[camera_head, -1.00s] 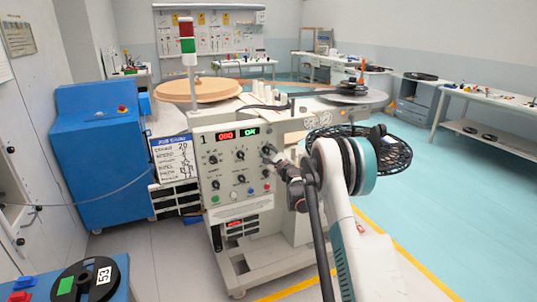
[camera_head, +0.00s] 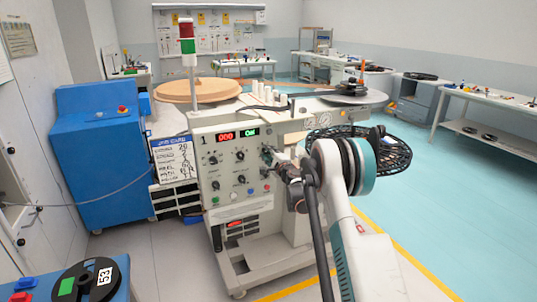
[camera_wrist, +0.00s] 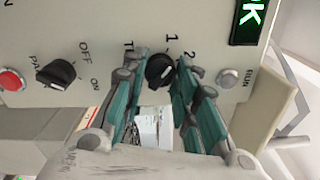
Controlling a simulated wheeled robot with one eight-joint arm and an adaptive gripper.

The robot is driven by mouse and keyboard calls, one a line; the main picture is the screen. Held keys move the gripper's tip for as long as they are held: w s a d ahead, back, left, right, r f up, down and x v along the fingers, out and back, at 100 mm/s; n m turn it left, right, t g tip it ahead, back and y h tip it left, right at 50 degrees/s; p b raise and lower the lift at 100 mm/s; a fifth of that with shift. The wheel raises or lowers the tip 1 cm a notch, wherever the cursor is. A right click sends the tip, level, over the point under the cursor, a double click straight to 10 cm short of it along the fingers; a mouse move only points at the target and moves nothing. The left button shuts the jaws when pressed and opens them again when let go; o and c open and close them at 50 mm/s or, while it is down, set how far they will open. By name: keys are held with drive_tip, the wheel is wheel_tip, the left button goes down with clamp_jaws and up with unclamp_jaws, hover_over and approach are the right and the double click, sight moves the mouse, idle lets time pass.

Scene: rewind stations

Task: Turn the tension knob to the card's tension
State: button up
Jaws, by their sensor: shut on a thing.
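In the wrist view, my gripper (camera_wrist: 160,66) has its two teal fingers on either side of a black knob (camera_wrist: 158,72) on the pale panel. It is shut on this knob. Marks 1 and 2 stand by the knob, and a label starting with T is partly hidden by a finger. In the head view, my gripper (camera_head: 268,153) is at the right side of the machine's control panel (camera_head: 215,185) and hides the knob. The handwritten job card (camera_head: 173,160) hangs left of the panel; 20 shows on its top line, the rest is too small to read.
A red display (camera_head: 225,135) and a green OK display (camera_head: 249,132) sit above the knobs. In the wrist view, another black knob (camera_wrist: 57,74) marked OFF and ON, a red button (camera_wrist: 12,79) and a RUN button (camera_wrist: 230,81) are near. A black reel (camera_head: 90,283) lies at lower left.

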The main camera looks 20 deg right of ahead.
drive_tip(key=shift+n, duration=1.5)
drive_tip(key=o, duration=1.1)
drive_tip(key=s, duration=1.2)
